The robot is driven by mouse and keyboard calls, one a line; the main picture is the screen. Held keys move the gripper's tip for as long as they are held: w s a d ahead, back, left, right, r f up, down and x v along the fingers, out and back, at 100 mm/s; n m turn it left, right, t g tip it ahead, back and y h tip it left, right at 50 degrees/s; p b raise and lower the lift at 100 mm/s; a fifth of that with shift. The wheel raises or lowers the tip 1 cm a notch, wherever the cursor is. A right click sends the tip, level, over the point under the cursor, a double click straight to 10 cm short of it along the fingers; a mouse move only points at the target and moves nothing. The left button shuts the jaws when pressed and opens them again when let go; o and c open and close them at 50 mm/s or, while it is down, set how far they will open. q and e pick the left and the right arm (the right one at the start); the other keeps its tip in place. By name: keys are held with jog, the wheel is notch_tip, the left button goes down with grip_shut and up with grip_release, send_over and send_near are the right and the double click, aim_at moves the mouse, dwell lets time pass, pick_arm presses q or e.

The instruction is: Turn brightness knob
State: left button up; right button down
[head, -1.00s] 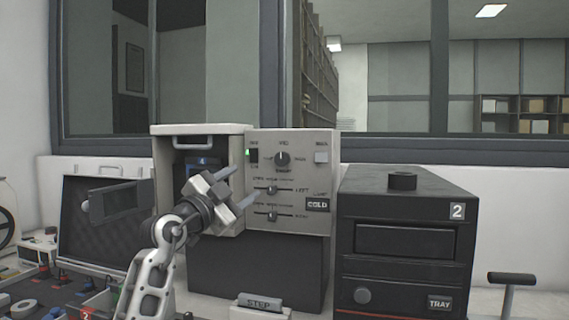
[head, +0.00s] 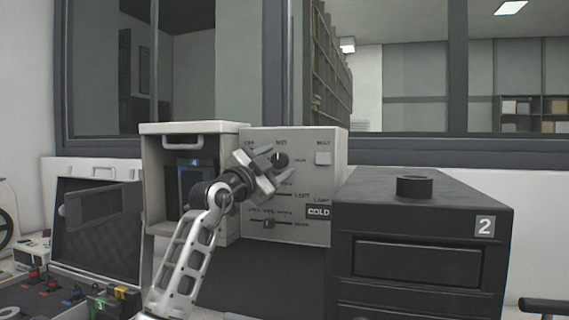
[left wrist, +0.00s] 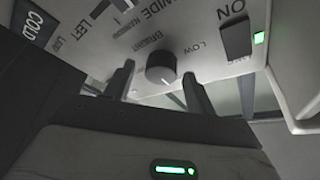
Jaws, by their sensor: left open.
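The brightness knob (head: 280,160) is a small dark round dial on the upper part of the grey control panel (head: 325,180). In the left wrist view the knob (left wrist: 161,68) shows a pale pointer line, with "BRIGHT" and "LOW" printed near it. My left gripper (head: 277,163) is open in front of the panel. In the left wrist view its two fingers (left wrist: 158,85) stand on either side of the knob. A gap shows between each finger and the knob, and the jaws hold nothing. My right gripper is not in view.
Below the knob are sliders, the lower one (head: 269,223) in clear view, and a "COLD" label (head: 319,211). A rocker switch (left wrist: 236,38) with a green lamp (left wrist: 258,38) is close to the fingers. A black box marked 2 (head: 430,225) stands to the right.

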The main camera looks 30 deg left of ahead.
pick_arm(q)
jog(key=shift+s, duration=0.1)
jog(key=c, duration=1)
jog(key=shift+r, duration=0.1)
